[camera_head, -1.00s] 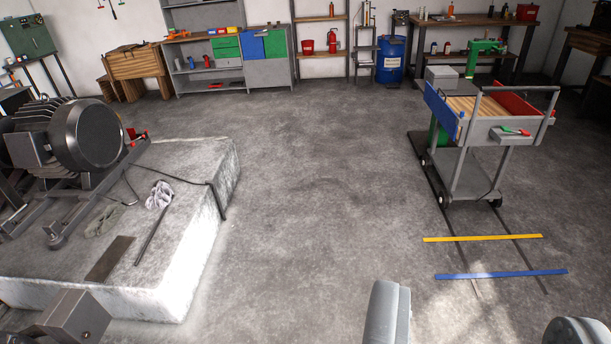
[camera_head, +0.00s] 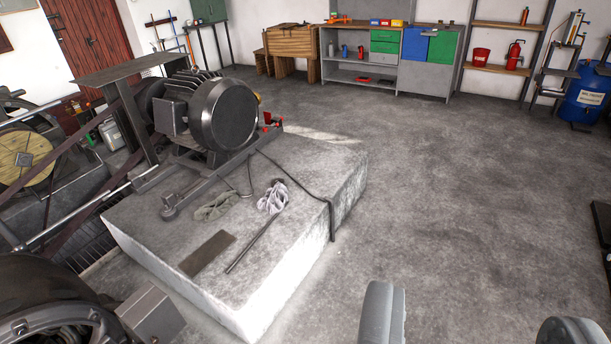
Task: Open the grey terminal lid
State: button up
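A dark dynamo (camera_head: 225,115) with a round end cover stands on a concrete block (camera_head: 290,215) at left of centre. A grey box (camera_head: 170,117) is on its side, and a second grey box (camera_head: 152,313) is beside a dark round machine (camera_head: 40,300) at the lower left. I cannot tell which box carries the terminal lid; no lid stands visibly raised. My gripper (camera_head: 476,318) shows as two grey fingers wide apart at the bottom right edge, open and empty, well away from both boxes.
A dark cable, a rag (camera_head: 273,198), a rod and a flat plate (camera_head: 207,254) lie on the block. Belts and a wooden pulley (camera_head: 22,160) are at left. Grey floor (camera_head: 450,200) is clear at right. Workbench, shelves and a blue barrel (camera_head: 585,95) line the far wall.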

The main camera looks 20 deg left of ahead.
aim_at(155, 319)
jog(key=u, duration=0.65)
jog(key=i, duration=1.05)
jog(key=u, duration=0.7)
jog(key=k, duration=0.65)
jog(key=u, duration=0.2)
jog(key=i, duration=0.7)
jog(key=z, duration=0.15)
